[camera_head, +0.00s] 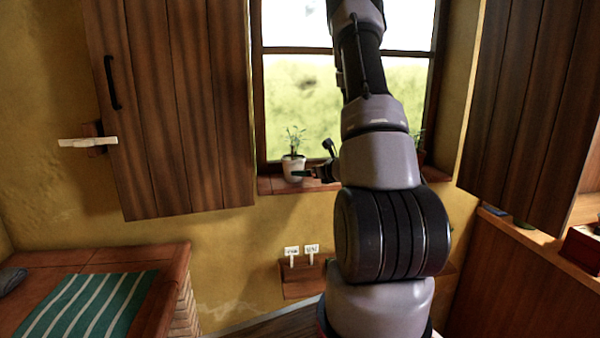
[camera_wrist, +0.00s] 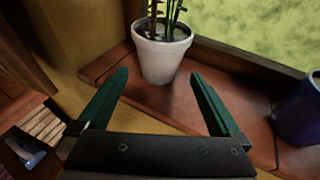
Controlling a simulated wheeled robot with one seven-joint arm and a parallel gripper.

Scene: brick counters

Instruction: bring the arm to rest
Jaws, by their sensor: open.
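My arm rises through the middle of the head view, in front of the window. My gripper (camera_wrist: 158,95) is open and empty in the wrist view, its two green fingers spread apart. A white pot (camera_wrist: 162,58) with a green plant stands just beyond the fingertips on the brick window sill (camera_wrist: 240,108). In the head view the white pot (camera_head: 293,168) is on the sill left of my arm, and a green fingertip of my gripper (camera_head: 303,174) shows in front of it. The rest of my gripper is largely hidden behind my arm there.
A blue pot (camera_wrist: 300,110) stands on the sill at right. A wooden cabinet (camera_head: 180,110) hangs left of the window, another (camera_head: 530,110) at right. Two white labels (camera_head: 302,250) stand on a low ledge (camera_head: 300,284). A striped green cloth (camera_head: 85,305) lies on the brick counter (camera_head: 150,256).

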